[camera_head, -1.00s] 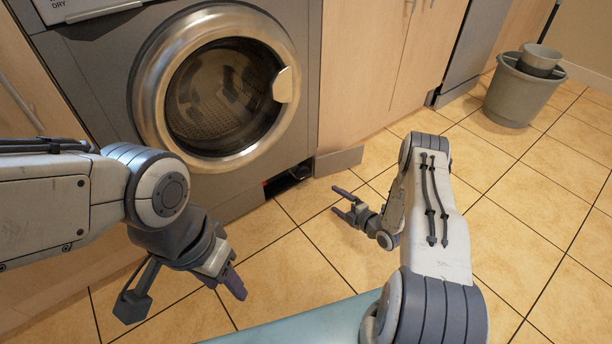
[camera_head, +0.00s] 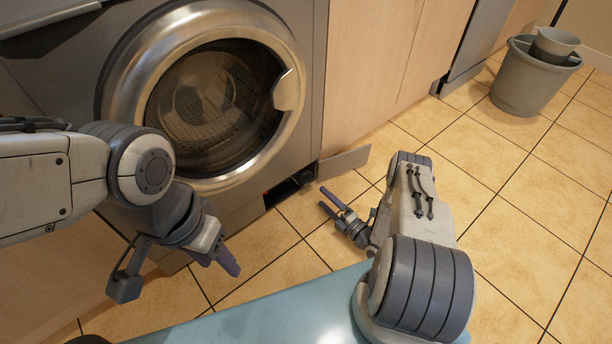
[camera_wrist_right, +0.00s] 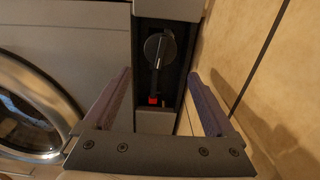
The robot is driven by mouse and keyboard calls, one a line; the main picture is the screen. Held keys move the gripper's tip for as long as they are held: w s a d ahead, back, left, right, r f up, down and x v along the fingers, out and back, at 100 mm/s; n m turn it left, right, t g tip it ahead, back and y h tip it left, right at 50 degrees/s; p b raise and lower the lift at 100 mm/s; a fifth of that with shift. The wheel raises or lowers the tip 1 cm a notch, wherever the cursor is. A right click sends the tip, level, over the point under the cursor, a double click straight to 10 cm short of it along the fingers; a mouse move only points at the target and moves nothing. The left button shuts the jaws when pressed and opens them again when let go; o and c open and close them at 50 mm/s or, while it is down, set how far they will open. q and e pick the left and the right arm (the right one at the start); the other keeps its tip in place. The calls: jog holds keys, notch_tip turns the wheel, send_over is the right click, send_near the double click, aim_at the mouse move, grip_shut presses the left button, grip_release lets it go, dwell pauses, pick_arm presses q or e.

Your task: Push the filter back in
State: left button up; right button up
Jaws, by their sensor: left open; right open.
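The filter (camera_wrist_right: 158,48) is a dark round cap with a grip bar, seen in the right wrist view inside a narrow recess low on the washing machine (camera_head: 240,196). A small red part (camera_wrist_right: 153,100) sits beside it. In the head view the filter (camera_head: 305,178) is a small dark shape in the opening at the machine's lower right corner. My right gripper (camera_head: 335,211) is open and empty, a short way in front of the opening. In the right wrist view its fingers (camera_wrist_right: 162,103) frame the recess, apart from it. My left gripper (camera_head: 229,264) is open and empty, left of the opening.
An open flap (camera_head: 345,163) stands out at the right of the opening. The washer's round door (camera_head: 215,100) is shut. A grey bucket (camera_head: 528,85) holding a bowl (camera_head: 556,42) stands at the back right. The tiled floor (camera_head: 530,215) on the right is clear.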

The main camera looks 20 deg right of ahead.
aim_at(308, 181)
jog(key=b+x, duration=0.1)
jog(key=x, duration=0.1)
jog(key=b+x, duration=0.2)
jog(key=x, duration=0.1)
jog(key=b+x, duration=0.2)
jog(key=x, duration=0.1)
jog(key=shift+w+d+f, duration=0.2)
jog(key=shift+w+d, duration=0.05)
jog(key=shift+w+a+r, duration=0.15)
jog(key=shift+w+a, duration=0.1)
jog(key=shift+w, duration=0.35)
